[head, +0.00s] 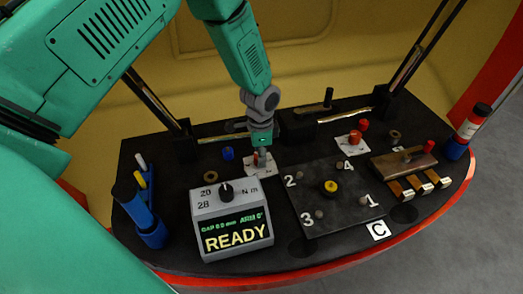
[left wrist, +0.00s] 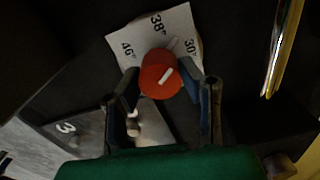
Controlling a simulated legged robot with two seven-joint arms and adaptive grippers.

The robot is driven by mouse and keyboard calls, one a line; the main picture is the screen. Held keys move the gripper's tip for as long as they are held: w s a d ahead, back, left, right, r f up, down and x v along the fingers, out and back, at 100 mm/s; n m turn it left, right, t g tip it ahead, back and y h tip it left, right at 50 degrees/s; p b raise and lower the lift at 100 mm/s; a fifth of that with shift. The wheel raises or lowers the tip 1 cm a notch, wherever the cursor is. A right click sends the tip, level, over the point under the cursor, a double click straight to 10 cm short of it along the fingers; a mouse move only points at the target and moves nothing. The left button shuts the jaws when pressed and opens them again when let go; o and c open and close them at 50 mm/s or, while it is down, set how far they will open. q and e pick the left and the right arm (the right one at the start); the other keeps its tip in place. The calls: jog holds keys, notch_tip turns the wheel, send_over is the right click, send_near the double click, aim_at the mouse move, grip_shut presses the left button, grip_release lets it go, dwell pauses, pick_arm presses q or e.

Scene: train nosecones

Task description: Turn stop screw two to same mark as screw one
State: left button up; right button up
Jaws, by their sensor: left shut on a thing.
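A red stop screw (left wrist: 158,76) with a white line on its cap stands on a white dial card (left wrist: 180,25) marked 46°, 38° and 30°. The white line points up and right, roughly between 38° and 30°; the exact reading is unclear. My left gripper (head: 262,158) is shut on this screw from above, and its fingers (left wrist: 163,95) sit either side of the cap. In the head view the screw is mostly hidden by the gripper. Another red stop screw (head: 355,136) stands on its own white card to the right; its mark is too small to read. My right gripper is not in view.
A grey box (head: 232,230) reading READY stands at front left. A dark plate (head: 330,205) with numbered corners 1 to 4 and a yellow-topped knob lies in the middle. Blue holders stand at both ends. A wooden block with tabs (head: 405,162) is at right.

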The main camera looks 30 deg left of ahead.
pick_arm(q)
jog(key=n, duration=0.1)
jog(key=n+p, duration=0.1)
jog(key=n, duration=0.1)
jog(key=n+p, duration=0.1)
jog(key=shift+w+a+r, duration=0.15)
jog(key=shift+w+r, duration=0.05)
jog(key=shift+r, duration=0.05)
jog(key=shift+f+n+p, duration=0.1)
jog(key=shift+n+p, duration=0.25)
jog(key=shift+n, duration=1.05)
jog(key=o, duration=1.1)
jog(key=shift+s, duration=0.15)
